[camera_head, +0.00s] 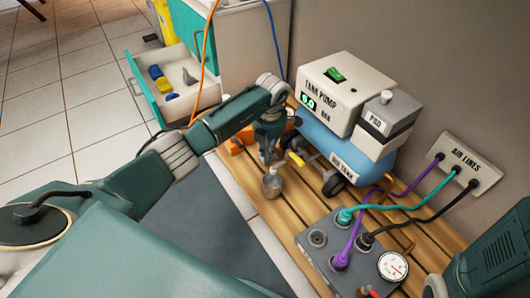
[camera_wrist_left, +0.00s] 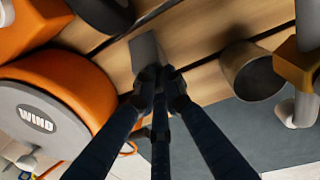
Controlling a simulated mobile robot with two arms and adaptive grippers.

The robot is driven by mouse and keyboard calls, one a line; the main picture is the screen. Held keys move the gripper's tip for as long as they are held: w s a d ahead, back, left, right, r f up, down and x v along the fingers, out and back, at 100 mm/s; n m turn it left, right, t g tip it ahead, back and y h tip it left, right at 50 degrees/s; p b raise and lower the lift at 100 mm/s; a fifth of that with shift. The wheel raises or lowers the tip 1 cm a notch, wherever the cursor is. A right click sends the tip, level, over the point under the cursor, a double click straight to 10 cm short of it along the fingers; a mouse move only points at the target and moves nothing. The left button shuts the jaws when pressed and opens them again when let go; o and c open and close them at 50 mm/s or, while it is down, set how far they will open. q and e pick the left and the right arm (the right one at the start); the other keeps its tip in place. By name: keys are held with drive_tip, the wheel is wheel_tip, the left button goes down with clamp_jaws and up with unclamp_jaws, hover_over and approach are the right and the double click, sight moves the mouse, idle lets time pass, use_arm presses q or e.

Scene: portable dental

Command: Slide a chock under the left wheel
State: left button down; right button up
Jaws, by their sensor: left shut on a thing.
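My left gripper (camera_head: 267,150) is low over the wooden slatted platform, at the left end of the blue air tank (camera_head: 335,152). In the left wrist view its fingers (camera_wrist_left: 160,84) are shut on a small grey chock (camera_wrist_left: 147,50), which points away from me over the planks. A dark rounded part, likely the left wheel (camera_wrist_left: 105,10), is at the top edge, just left of the chock's far end; I cannot tell whether they touch. In the head view this wheel (camera_head: 293,114) is partly hidden by my arm. Another tank wheel (camera_head: 334,186) is nearer.
An orange reel marked WIND (camera_wrist_left: 58,88) stands close left of my fingers. A dark-mouthed cup-like part (camera_wrist_left: 250,70) and a yellow fitting (camera_wrist_left: 297,62) are at right. An open drawer (camera_head: 175,85) is behind.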

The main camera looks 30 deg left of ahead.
use_arm(q)
drive_tip(key=c, duration=1.7)
unclamp_jaws()
drive_tip(key=shift+c, duration=0.2)
wheel_tip(320, 180, up, 12)
drive_tip(key=shift+s+d, duration=0.35)
drive_tip(key=shift+d, duration=0.1)
